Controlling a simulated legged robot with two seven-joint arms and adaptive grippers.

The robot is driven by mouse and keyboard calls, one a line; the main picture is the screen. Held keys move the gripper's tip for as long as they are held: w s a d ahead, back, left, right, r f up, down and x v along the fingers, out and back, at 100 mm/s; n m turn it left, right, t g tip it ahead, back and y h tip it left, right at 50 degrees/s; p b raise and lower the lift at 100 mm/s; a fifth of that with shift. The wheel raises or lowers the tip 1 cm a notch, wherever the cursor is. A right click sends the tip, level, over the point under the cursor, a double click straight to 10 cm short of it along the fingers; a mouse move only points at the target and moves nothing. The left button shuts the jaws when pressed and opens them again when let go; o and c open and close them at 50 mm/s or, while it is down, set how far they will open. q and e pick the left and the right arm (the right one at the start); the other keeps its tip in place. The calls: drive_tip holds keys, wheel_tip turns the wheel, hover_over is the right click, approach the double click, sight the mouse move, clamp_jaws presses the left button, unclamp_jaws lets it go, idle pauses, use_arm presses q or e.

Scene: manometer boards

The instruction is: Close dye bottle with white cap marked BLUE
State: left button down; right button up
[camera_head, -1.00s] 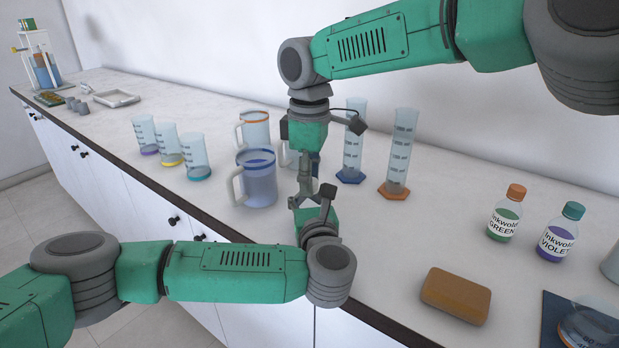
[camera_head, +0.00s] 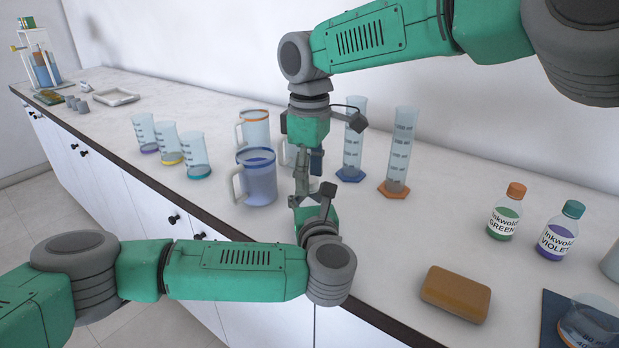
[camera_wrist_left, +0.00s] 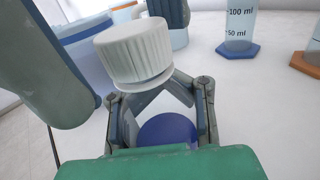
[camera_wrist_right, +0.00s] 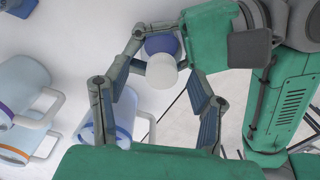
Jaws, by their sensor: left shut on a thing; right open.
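My left gripper (camera_wrist_left: 160,108) is shut on the dye bottle (camera_wrist_left: 167,132), with a finger on each side of it. The bottle has blue contents; no lettering is readable. A ribbed white cap (camera_wrist_left: 140,52) sits at the bottle's mouth; I cannot tell how tightly it is seated. In the right wrist view the cap (camera_wrist_right: 162,72) shows end-on, between and beyond the spread fingers of my right gripper (camera_wrist_right: 158,98), which is open and empty. In the head view my right gripper (camera_head: 306,170) is directly above my left gripper (camera_head: 315,205), and they hide the bottle.
A blue-rimmed jug (camera_head: 258,180) stands just left of the grippers, an orange-rimmed jug (camera_head: 255,130) behind it. Graduated cylinders (camera_head: 398,150) stand to the right. GREEN (camera_head: 505,215) and VIOLET (camera_head: 557,235) bottles and a brown block (camera_head: 455,294) are further right.

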use_arm(q)
drive_tip(key=c, duration=1.3)
unclamp_jaws()
use_arm(e)
wheel_tip(320, 180, up, 11)
drive_tip(key=shift+r, duration=0.2)
drive_tip(key=shift+w, duration=0.1)
use_arm(q)
drive_tip(key=s, duration=0.4)
drive_tip(key=s+d, duration=0.1)
drive_tip(key=s, duration=0.3)
drive_tip(key=s+d, duration=0.1)
drive_tip(key=s, duration=0.2)
drive_tip(key=shift+s, duration=0.4)
drive_tip(key=shift+f, duration=0.1)
